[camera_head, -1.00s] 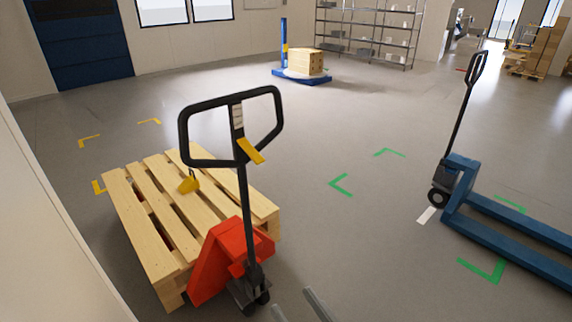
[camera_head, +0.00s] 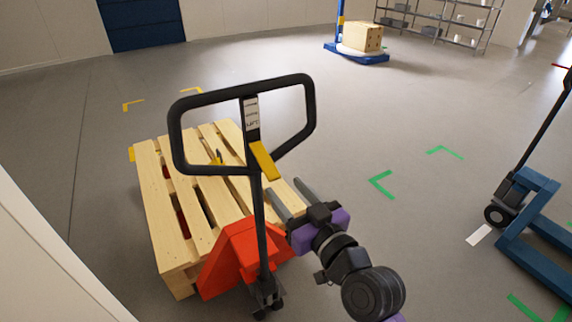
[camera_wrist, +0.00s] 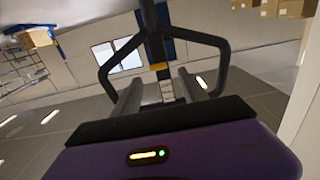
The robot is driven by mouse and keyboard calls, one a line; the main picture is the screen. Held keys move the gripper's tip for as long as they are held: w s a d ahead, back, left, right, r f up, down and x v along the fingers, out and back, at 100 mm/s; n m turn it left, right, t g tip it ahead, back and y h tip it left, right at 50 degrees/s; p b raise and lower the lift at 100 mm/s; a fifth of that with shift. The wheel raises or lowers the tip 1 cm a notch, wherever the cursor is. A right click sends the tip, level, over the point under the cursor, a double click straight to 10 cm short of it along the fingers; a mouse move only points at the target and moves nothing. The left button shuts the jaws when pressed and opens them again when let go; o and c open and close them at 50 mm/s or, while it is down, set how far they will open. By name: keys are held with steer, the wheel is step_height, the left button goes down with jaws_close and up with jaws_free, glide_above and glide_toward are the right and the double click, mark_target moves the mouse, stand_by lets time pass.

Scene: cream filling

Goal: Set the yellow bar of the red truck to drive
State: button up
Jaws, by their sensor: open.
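The red truck (camera_head: 235,255) stands with its forks in a wooden pallet. Its black handle (camera_head: 178,130) rises upright and ends in a loop. The yellow bar (camera_head: 264,161) sits at the base of the loop, below a white label, and slants down to the right; I cannot tell which setting it is in. My gripper (camera_head: 285,188) is open and empty, right of the shaft and a little below the bar. In the wrist view the handle appears upside down, with the yellow bar (camera_wrist: 159,66) between and beyond my open fingers (camera_wrist: 160,78), apart from them.
The wooden pallet (camera_head: 150,190) lies behind and left of the truck. A blue truck (camera_head: 540,240) stands at the right. Green corner marks (camera_head: 381,184) lie on clear floor between. A pale wall edge (camera_head: 40,240) is close at the left.

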mark_target(273, 173)
steer(key=p+x, duration=0.1)
steer(key=x, duration=0.6)
steer(key=shift+w+a, duration=0.15)
steer(key=shift+w, duration=0.2)
jaws_close()
stand_by(1.1)
